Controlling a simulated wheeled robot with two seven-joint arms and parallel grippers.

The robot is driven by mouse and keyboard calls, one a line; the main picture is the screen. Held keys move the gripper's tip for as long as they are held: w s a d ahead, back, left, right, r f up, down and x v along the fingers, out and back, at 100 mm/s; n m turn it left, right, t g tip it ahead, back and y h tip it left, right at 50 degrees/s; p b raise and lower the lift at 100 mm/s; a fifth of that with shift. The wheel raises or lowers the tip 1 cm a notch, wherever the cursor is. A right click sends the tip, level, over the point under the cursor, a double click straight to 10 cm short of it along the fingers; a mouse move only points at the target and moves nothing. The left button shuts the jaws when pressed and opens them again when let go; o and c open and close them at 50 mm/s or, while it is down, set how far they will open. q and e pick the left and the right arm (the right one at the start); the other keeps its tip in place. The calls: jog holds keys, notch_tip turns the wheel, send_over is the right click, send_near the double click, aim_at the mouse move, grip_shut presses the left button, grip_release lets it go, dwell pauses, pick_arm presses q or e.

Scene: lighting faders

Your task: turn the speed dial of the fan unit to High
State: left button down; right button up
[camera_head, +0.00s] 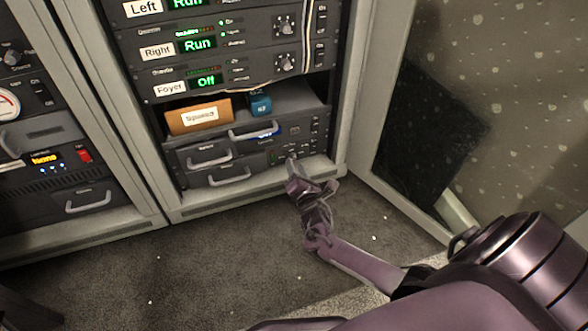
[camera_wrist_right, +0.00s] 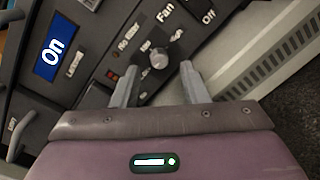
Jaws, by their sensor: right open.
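The fan unit (camera_head: 310,138) is at the bottom of the middle rack. In the right wrist view, its panel has the word "Fan" (camera_wrist_right: 165,10) and a round grey dial (camera_wrist_right: 158,55) with small labels around it, mostly too blurred to read. I cannot tell which label the dial points at. My right gripper (camera_head: 293,166) is low in front of the panel. In the right wrist view the right gripper (camera_wrist_right: 157,72) is open, with one finger on each side of the dial; I cannot tell whether they touch it. My left gripper is not in view.
A blue "On" display (camera_wrist_right: 53,47) is on the panel. Above the unit, an orange box (camera_head: 199,115) and a blue block (camera_head: 260,105) stand on a shelf. A cable hangs above them. Drawer handles stick out to the left. A rack door (camera_head: 440,120) stands at the right.

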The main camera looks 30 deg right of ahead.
aim_at(293, 157)
jog(key=shift+b+x, duration=0.45)
jog(key=shift+x, duration=0.75)
grip_shut()
